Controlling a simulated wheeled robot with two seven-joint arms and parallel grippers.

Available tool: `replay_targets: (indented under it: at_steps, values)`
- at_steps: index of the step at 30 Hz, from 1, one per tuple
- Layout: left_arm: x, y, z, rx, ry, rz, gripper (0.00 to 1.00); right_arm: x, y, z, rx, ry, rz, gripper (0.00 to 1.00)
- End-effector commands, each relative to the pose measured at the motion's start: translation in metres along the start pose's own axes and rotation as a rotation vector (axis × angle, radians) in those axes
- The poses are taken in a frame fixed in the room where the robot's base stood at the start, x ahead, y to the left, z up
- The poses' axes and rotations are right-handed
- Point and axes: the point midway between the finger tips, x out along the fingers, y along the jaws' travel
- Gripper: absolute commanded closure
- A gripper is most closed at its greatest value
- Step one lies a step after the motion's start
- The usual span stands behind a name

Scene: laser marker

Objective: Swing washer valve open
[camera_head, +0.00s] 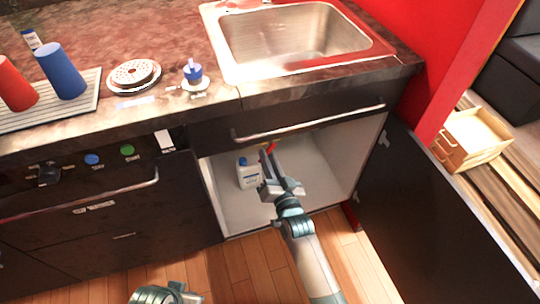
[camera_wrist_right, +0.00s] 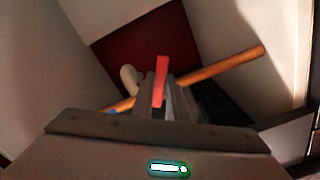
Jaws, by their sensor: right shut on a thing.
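The washer valve shows in the right wrist view as a red lever (camera_wrist_right: 161,80) on an orange-brown pipe (camera_wrist_right: 225,66) that runs slantwise inside the cabinet. In the head view only a bit of red (camera_head: 270,147) shows beyond my fingertips, under the sink. My right gripper (camera_head: 267,163) reaches into the open cabinet and is shut on the red lever; its fingers (camera_wrist_right: 160,95) hide the lever's lower part and the middle of the pipe.
A white bottle with a blue cap (camera_head: 248,174) stands in the cabinet left of my gripper. The dark cabinet door (camera_head: 425,215) is open at the right. The counter edge and handle bar (camera_head: 310,122) lie above my arm. The cabinet's right side has free room.

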Motion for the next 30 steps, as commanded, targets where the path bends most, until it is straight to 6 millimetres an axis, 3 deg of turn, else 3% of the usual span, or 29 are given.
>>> replay_targets:
  at_steps: [16,17,19,30]
  values:
    - [0.0021,-0.0027,0.0026,-0.002,-0.017,-0.006,1.0,0.0,-0.0013,0.0003,0.045,0.0,0.0,1.0]
    - [0.0021,-0.0027,0.0026,-0.002,-0.017,-0.006,1.0,0.0,-0.0013,0.0003,0.045,0.0,0.0,0.81]
    - [0.0021,-0.0027,0.0027,-0.002,-0.017,-0.006,1.0,0.0,-0.0013,0.0002,0.045,0.0,0.0,0.67]
    - [0.0019,-0.0025,0.0026,-0.002,-0.017,-0.005,1.0,-0.0017,-0.0013,0.0003,0.044,-0.001,0.0,0.67]
